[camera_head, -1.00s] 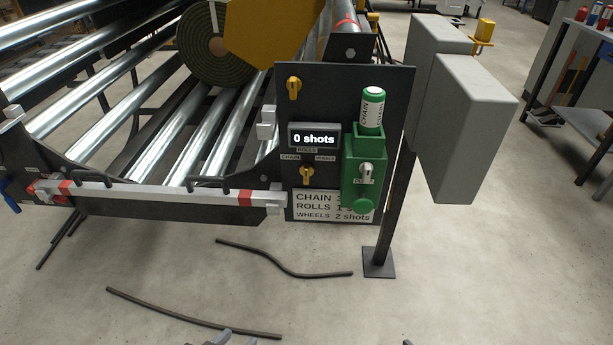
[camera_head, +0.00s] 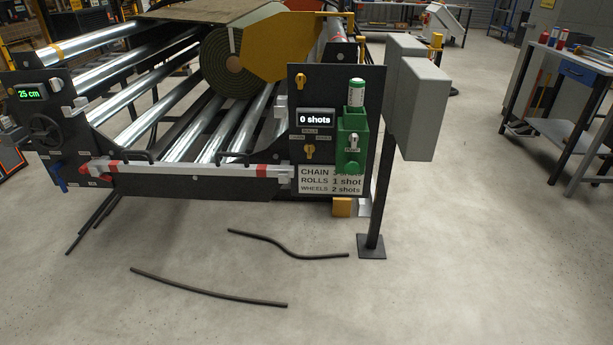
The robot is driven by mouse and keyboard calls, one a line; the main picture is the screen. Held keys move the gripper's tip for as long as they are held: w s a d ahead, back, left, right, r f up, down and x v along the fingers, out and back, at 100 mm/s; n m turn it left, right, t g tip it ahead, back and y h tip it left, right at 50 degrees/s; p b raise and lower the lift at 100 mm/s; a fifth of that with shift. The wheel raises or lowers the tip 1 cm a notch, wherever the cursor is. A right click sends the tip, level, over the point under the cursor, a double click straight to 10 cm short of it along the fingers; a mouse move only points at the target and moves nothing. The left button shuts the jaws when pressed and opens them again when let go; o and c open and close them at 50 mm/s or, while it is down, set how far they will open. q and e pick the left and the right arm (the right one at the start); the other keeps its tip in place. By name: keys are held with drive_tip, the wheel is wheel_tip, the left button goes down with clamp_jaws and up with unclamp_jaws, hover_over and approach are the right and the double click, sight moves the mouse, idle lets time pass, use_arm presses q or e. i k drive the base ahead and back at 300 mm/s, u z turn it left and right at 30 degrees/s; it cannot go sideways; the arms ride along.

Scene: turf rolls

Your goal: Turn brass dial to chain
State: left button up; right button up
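The brass dial (camera_head: 309,151) is a small yellow knob low on the dark control panel (camera_head: 342,75). ROLLS is labelled above it, CHAIN to its left and WHEELS to its right. Its handle looks roughly upright, but its exact pointing is too small to tell. The display (camera_head: 316,119) above it reads "0 shots". A white sign (camera_head: 329,179) below lists CHAIN, ROLLS 1 shot and WHEELS 2 shots; the chain number is partly hidden. Neither of my grippers is in view.
A second yellow knob (camera_head: 301,80) sits higher on the panel. A green lubricator (camera_head: 352,145) with a cartridge (camera_head: 356,93) is right of the dial. A grey box (camera_head: 422,110) stands on a post (camera_head: 381,200). Dark hoses (camera_head: 208,292) lie on the otherwise clear floor in front.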

sight(309, 148)
drive_tip(key=u, duration=1.3)
drive_tip(key=i, duration=1)
drive_tip(key=z, duration=0.35)
